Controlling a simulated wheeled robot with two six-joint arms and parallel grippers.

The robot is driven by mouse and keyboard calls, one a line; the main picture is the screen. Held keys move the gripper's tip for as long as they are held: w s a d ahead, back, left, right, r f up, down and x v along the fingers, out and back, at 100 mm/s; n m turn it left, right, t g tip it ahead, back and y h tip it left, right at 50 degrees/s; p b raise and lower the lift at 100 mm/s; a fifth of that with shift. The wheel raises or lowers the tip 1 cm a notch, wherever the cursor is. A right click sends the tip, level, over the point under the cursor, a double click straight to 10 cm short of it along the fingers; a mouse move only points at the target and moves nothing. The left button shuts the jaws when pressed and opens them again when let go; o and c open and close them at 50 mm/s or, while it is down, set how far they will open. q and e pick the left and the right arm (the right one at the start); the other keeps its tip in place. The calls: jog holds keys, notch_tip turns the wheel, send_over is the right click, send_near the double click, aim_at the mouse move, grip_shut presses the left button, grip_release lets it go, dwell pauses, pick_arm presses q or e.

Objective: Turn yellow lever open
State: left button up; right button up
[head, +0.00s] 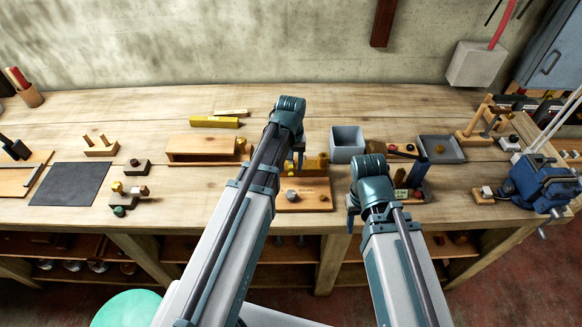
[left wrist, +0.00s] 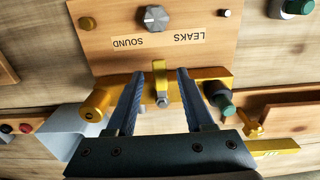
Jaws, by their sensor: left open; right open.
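A wooden board (head: 303,196) with a round grey knob and the labels LEAKS and SOUND lies near the front of the bench. A yellow pipe fitting (head: 316,165) stands at its back edge. In the left wrist view, the yellow lever (left wrist: 160,82) rises from the middle of the yellow pipe. My left gripper (left wrist: 170,70) is open, with one finger on each side of the lever and visible gaps between. In the head view its arm hides part of the fitting. My right gripper (head: 352,208) is at the bench's front edge, away from the lever; its fingers are mostly hidden.
A grey open bin (head: 347,143) stands behind and right of the board. A wooden box (head: 203,146) is to the left. A blue vise (head: 540,180) is at the far right. A dark mat (head: 70,184) lies at left.

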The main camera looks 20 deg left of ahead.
pick_arm(q)
grip_shut()
dwell(0.3)
jog(key=n, duration=0.1)
jog(key=d+n, duration=0.1)
jog(key=n, duration=0.1)
jog(key=w+n, duration=0.1)
jog(key=shift+d+n, duration=0.3)
jog(key=n, duration=0.2)
jog(key=w+d+n, duration=0.1)
jog(key=n, duration=0.1)
jog(key=shift+w, duration=0.15)
jog(key=n, duration=0.1)
jog(key=w+n, duration=0.1)
jog(key=n, duration=0.3)
jog(key=shift+w+d, duration=0.35)
jog(key=shift+w+a+n, duration=0.1)
jog(key=shift+w+n, duration=0.3)
jog(key=shift+n, duration=0.7)
jog(key=shift+w+n, duration=0.4)
jog(key=shift+n, duration=0.7)
